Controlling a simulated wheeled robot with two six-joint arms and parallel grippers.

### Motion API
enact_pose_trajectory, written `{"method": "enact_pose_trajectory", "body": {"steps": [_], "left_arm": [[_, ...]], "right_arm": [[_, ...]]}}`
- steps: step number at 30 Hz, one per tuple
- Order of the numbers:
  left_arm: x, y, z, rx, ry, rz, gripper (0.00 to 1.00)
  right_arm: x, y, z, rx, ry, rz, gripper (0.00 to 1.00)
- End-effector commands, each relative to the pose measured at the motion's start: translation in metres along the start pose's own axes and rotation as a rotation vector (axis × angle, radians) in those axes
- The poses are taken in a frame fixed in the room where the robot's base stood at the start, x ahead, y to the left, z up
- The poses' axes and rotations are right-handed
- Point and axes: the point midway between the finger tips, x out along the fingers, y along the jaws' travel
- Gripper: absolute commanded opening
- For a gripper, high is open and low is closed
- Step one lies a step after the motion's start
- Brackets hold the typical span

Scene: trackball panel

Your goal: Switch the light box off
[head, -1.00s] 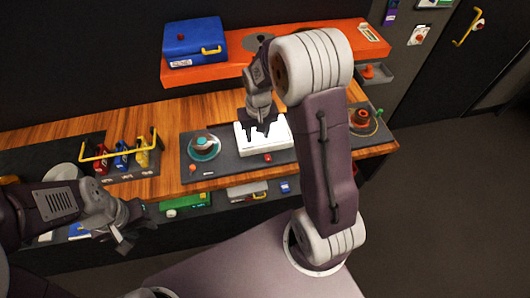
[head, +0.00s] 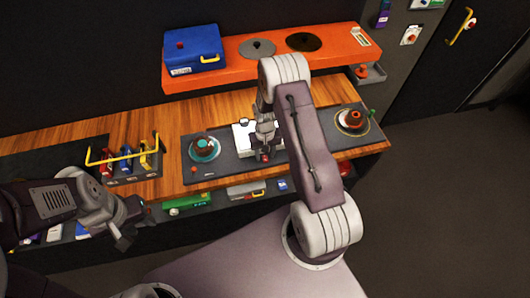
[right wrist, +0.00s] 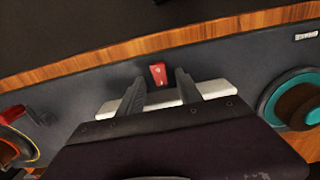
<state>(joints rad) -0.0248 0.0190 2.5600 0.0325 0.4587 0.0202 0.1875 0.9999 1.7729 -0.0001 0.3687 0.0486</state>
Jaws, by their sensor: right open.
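The white light box (head: 241,137) sits on the dark panel (head: 225,170) and is largely hidden by my right gripper. In the right wrist view its white edge (right wrist: 216,89) shows behind the fingers. A red rocker switch (right wrist: 158,74) is on the panel at the near side of the box. My right gripper (head: 264,153) is open above that switch. In the right wrist view its two fingers (right wrist: 160,88) stand on either side of the switch, with a gap; contact cannot be told. My left gripper (head: 128,228) hangs at the lower left, away from the panel; its jaw state is unclear.
A teal-ringed trackball (head: 204,148) is left of the box, and an orange-brown ball (head: 352,118) is on the right. A rack with a yellow handle (head: 115,156) stands further left. An orange shelf (head: 240,67) with a blue case (head: 195,47) is behind.

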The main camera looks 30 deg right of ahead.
Motion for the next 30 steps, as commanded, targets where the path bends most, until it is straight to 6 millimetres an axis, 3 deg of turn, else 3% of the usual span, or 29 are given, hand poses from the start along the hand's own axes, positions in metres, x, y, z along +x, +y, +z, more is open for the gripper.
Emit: {"method": "enact_pose_trajectory", "body": {"steps": [6,10,11,19,20,22,30], "left_arm": [[0.0,0.0,0.0,0.0,0.0,0.0,0.36],[0.0,0.0,0.0,0.0,0.0,0.0,0.36],[0.0,0.0,0.0,0.0,0.0,0.0,0.36],[0.007,0.0,0.001,0.0,0.0,0.0,0.36],[0.012,0.0,0.001,0.0,0.0,0.0,0.36],[0.04,-0.001,0.004,0.0,0.001,0.0,0.36],[0.115,-0.002,0.012,0.0,0.0,0.0,0.36]], "right_arm": [[0.001,0.0,0.0,0.0,0.0,0.0,0.39],[0.001,0.0,0.0,0.0,0.0,0.0,0.03],[0.0,0.0,0.0,0.0,0.0,0.0,0.0],[0.003,0.0,0.002,0.001,0.053,0.002,0.0],[0.004,0.0,0.003,0.0,0.079,0.002,0.0],[0.013,0.0,0.002,0.0,0.141,0.001,0.0],[0.012,0.0,0.004,-0.001,0.279,0.0,0.0]]}}
